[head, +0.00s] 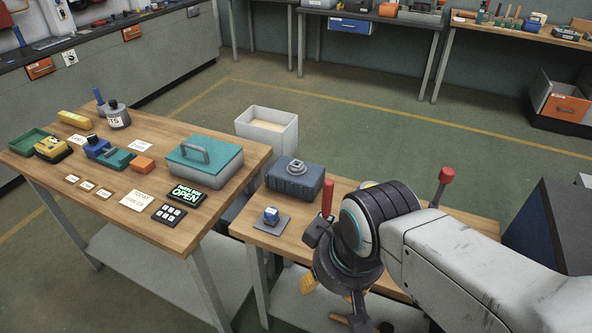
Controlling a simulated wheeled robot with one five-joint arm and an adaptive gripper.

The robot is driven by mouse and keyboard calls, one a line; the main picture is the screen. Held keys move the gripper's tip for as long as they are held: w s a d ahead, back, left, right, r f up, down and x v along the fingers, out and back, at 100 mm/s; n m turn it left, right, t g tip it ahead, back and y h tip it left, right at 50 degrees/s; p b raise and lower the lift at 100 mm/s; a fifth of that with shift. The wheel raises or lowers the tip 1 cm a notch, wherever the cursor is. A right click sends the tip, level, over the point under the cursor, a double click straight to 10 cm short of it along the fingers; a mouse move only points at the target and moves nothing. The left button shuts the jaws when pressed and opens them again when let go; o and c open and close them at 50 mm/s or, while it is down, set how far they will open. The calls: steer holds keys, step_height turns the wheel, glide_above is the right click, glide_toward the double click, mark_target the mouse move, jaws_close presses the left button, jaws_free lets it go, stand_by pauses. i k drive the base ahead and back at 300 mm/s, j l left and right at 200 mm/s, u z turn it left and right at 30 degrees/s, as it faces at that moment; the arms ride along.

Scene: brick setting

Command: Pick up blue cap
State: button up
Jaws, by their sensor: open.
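A small blue piece with a white face (270,215) sits on a grey pad (262,225) on the lower wooden table; it may be the blue cap, but it is too small to be sure. My gripper (342,303) points down at the right, over the front part of that table, with yellow parts showing near its fingers. It is open, to the right of the blue piece and apart from it. My wrist hides part of the gripper and the table behind it.
A dark blue case (293,182) stands behind the blue piece. A red-topped handle (328,198) rises beside my wrist, and a red knob on a post (446,176) stands farther right. The left table (150,235) holds a teal-lidded box (205,162), bottles and signs.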

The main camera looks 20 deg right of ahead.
mark_target(271, 213)
steer(key=i+j+u, duration=0.75)
steer(key=j+u, duration=0.15)
steer(key=i+j+u, duration=0.25)
steer(key=i+u, duration=0.2)
